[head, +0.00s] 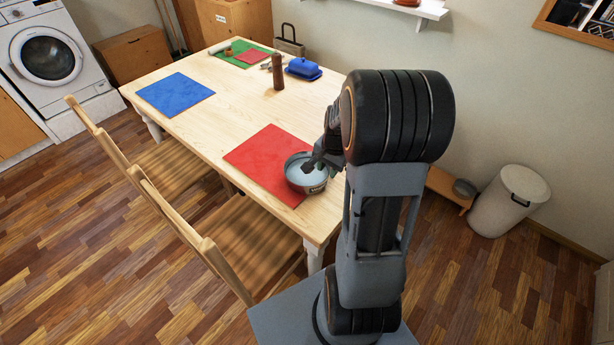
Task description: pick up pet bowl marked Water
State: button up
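A round metal pet bowl (294,178) with a pale inside sits at the table's near right corner, overlapping the red mat. A small dark label shows low on its near side, too small to read. My gripper (310,165) reaches in from the right and is at the bowl's right side, over the rim. My arm hides part of this area, and I cannot tell whether the fingers touch or grip the rim.
The wooden table (215,125) carries a red mat (262,155), a blue mat (175,94), a brown pepper mill (278,72) and a blue butter dish (303,69). Chairs (240,240) line its left side. A white bin (509,202) stands at the right. The table's middle is clear.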

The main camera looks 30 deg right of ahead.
aim_at(327, 176)
jog(key=shift+w+a+f, duration=0.1)
jog(key=shift+w+f, duration=0.05)
jog(key=shift+f, duration=1.5)
jog(key=shift+w+a+f, duration=0.1)
jog(key=shift+w+f, duration=0.05)
jog(key=shift+f, duration=1.45)
jog(key=shift+c, duration=0.4)
grip_shut()
